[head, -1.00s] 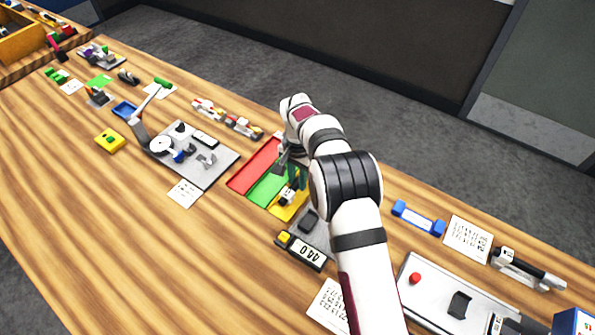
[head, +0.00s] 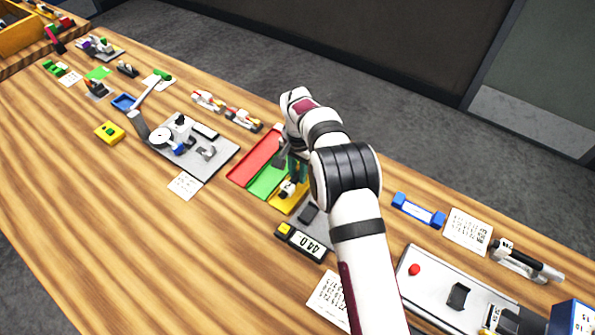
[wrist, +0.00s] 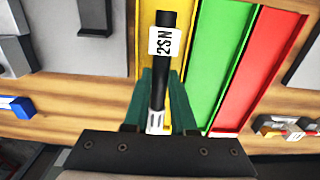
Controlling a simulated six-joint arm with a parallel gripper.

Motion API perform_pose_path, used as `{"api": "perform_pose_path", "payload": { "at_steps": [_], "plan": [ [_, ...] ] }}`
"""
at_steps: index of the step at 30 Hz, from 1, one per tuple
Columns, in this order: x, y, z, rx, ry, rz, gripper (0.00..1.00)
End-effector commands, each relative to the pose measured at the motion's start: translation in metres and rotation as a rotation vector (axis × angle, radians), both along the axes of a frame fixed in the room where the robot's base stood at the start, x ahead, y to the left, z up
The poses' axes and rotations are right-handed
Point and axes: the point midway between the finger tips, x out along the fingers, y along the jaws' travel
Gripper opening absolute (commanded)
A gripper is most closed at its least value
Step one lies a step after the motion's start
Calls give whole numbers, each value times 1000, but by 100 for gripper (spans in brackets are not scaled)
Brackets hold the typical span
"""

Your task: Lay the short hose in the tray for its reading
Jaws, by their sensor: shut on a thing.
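The short hose (wrist: 173,25) is black, with a white label reading 2SN and a pale ribbed end fitting. My gripper (wrist: 160,105) has green fingers shut around its lower part in the wrist view. In the head view my gripper (head: 296,168) is over the coloured trays, and the hose is mostly hidden there. The yellow tray (head: 279,206) lies behind the hose; I cannot tell whether the hose touches its floor. Beside it are the green tray (head: 265,183) and the red tray (head: 254,163), both empty where visible.
A scale with a display (head: 301,241) reading 44.0 stands just in front of the yellow tray. A grey fixture plate (head: 205,170) is left of the trays. A blue dumbbell-shaped part (head: 418,210) lies right of my arm. The wooden table's front left is clear.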

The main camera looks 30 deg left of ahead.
Motion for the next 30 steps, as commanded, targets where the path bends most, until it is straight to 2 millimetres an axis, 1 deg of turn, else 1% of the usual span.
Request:
{"api": "perform_pose_path", "payload": {
  "at_steps": [16, 30],
  "plan": [
    [0, 0, 0, 0, 0, 0, 0],
    [0, 0, -10, 0, 0, 0, 0]
  ]
}}
